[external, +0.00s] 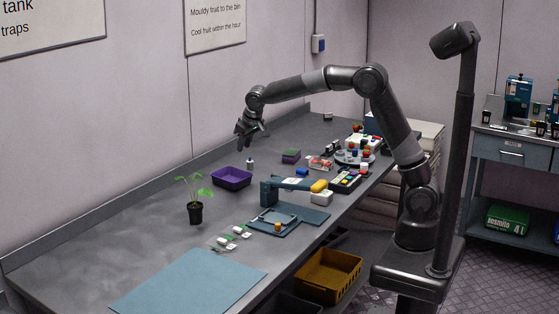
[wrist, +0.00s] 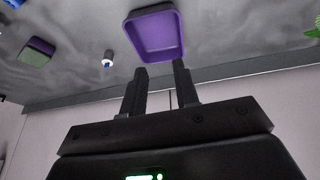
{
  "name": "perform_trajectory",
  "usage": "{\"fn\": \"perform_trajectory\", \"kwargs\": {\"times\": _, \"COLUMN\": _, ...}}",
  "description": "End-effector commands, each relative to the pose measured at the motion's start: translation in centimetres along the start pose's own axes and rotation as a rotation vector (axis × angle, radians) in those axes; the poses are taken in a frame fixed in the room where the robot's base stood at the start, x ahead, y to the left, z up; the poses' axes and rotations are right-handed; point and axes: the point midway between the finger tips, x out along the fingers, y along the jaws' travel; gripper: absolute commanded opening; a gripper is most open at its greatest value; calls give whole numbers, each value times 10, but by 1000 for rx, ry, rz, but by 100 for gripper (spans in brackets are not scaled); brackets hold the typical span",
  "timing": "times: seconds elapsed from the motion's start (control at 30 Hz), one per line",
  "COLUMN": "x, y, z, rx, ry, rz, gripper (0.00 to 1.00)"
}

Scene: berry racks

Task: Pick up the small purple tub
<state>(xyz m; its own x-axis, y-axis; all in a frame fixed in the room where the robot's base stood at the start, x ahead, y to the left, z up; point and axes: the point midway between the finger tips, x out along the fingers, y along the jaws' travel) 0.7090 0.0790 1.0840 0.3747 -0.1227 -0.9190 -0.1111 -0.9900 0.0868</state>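An open, empty purple tub (external: 232,178) with slanted sides stands on the grey bench toward the wall. It also shows at the top of the wrist view (wrist: 155,38), just beyond my fingertips. A smaller purple box with a green top (external: 291,156) stands further back on the bench; in the wrist view it is at the left (wrist: 37,52). My gripper (external: 246,138) hangs above the bench, a little behind the open tub and apart from it. In the wrist view my gripper (wrist: 162,75) has its two fingers spread with nothing between them.
A small white bottle (external: 250,162) stands close to the open tub. A potted seedling (external: 195,212) is in front of it. A blue device (external: 290,187), a scale and several small items crowd the right side. A blue mat (external: 190,283) lies in front.

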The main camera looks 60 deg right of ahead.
Motion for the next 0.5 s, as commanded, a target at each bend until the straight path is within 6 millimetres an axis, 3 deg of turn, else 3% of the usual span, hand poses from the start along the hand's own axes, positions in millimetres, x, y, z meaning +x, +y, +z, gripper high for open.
{"fn": "perform_trajectory", "kwargs": {"times": 0.03, "x": 18, "y": -10, "z": -8, "rx": -2, "ry": -5, "rz": 7, "gripper": 28}}
{"fn": "perform_trajectory", "kwargs": {"times": 0.2, "x": 60, "y": -33, "z": -26, "rx": -1, "ry": -6, "rz": 25, "gripper": 28}}
{"fn": "perform_trajectory", "kwargs": {"times": 0.5, "x": 90, "y": -46, "z": -33, "rx": 1, "ry": -6, "rz": 35, "gripper": 28}}
